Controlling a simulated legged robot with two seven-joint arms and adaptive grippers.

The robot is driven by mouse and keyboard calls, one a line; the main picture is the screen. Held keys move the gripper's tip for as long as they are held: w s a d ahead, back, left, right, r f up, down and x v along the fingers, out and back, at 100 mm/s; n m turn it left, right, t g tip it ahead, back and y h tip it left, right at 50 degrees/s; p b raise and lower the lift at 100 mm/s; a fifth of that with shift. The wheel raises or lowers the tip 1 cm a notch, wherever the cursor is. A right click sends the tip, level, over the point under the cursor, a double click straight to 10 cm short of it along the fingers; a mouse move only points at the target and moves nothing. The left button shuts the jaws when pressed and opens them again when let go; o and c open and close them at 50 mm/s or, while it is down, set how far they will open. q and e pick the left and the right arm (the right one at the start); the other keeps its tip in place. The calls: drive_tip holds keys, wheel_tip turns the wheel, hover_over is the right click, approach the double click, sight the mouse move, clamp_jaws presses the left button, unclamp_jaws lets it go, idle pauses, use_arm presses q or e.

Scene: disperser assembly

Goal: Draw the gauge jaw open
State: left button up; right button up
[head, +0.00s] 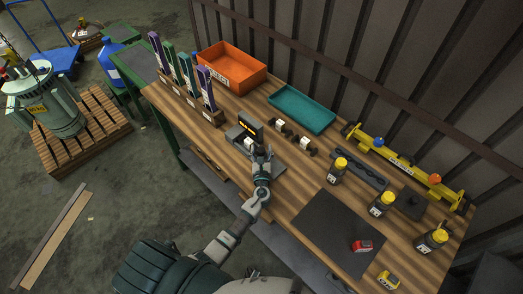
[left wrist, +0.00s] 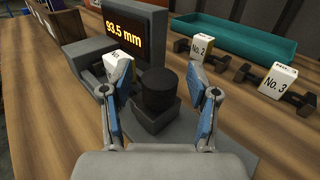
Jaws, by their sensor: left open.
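The gauge (head: 250,128) stands on the bench, a grey device whose display (left wrist: 123,38) reads 93.5 mm in the left wrist view. A black round knob (left wrist: 159,88) on a dark square block, seemingly the gauge jaw, stands on its grey base plate. My left gripper (left wrist: 163,82) is open, with one blue-padded finger on each side of the knob. Gaps show between fingers and knob, so I see no grip. In the head view my left gripper (head: 261,153) is over the gauge's front. A white labelled block (left wrist: 118,68) sits at the gauge, partly hidden by the left finger. My right gripper is not in view.
Dark weights with white blocks marked No. 2 (left wrist: 200,48) and No. 3 (left wrist: 281,80) lie right of the gauge. A teal tray (head: 301,109) and an orange bin (head: 231,68) stand behind. A dark mat (head: 325,232) lies to the right.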

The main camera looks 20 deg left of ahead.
use_arm(q)
clamp_jaws()
drive_tip(key=d, duration=0.2)
drive_tip(key=s+d, duration=0.2)
drive_tip(key=d, duration=0.1)
drive_tip(key=shift+d, duration=0.35)
unclamp_jaws()
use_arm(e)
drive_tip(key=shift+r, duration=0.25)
use_arm(q)
drive_tip(key=shift+d, duration=0.2)
drive_tip(key=v, duration=1.1)
drive_tip(key=shift+s, duration=0.25)
drive_tip(key=shift+s+d, duration=0.2)
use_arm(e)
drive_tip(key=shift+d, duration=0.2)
use_arm(q)
drive_tip(key=shift+f, duration=0.1)
